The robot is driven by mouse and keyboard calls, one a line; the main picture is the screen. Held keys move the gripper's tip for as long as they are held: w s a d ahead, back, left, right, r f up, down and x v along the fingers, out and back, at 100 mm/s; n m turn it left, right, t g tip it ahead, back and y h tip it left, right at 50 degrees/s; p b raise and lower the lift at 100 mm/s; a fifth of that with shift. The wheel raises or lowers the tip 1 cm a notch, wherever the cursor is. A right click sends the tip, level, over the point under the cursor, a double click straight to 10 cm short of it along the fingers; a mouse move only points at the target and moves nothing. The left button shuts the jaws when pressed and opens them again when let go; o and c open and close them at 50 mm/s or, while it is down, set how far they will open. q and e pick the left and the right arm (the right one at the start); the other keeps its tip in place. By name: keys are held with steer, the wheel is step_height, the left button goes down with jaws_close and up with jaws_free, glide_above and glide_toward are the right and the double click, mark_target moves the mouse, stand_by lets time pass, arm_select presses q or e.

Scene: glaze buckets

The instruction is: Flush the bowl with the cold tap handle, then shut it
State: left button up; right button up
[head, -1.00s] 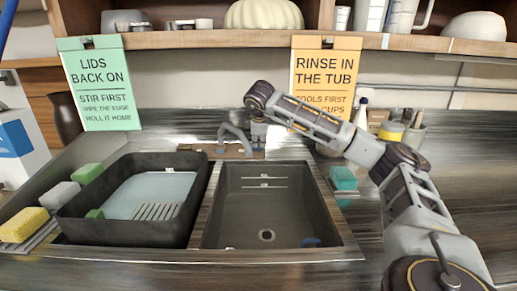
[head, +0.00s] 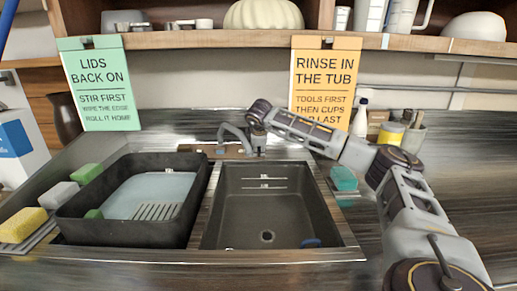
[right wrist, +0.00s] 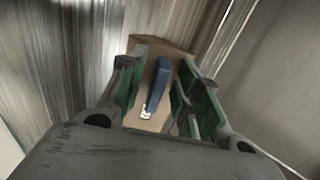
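The grey tap (head: 234,133) stands on a wooden block (head: 222,151) behind the sink; no water shows at its spout. The dark sink bowl (head: 230,215) is below it on the right, with a drain in its floor. My right gripper (head: 259,149) points down at the right end of the block. In the right wrist view, the blue tap handle (right wrist: 161,82) lies between the green-padded fingers of my right gripper (right wrist: 165,88). They stand apart on both sides of it, with gaps showing. My left gripper is out of view.
A black tub (head: 75,212) stands left of the bowl, with several sponges (head: 25,225) beside it. A teal sponge (head: 343,179) lies on the right. A small blue item (head: 311,243) is in the bowl.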

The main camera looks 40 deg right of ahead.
jaws_close()
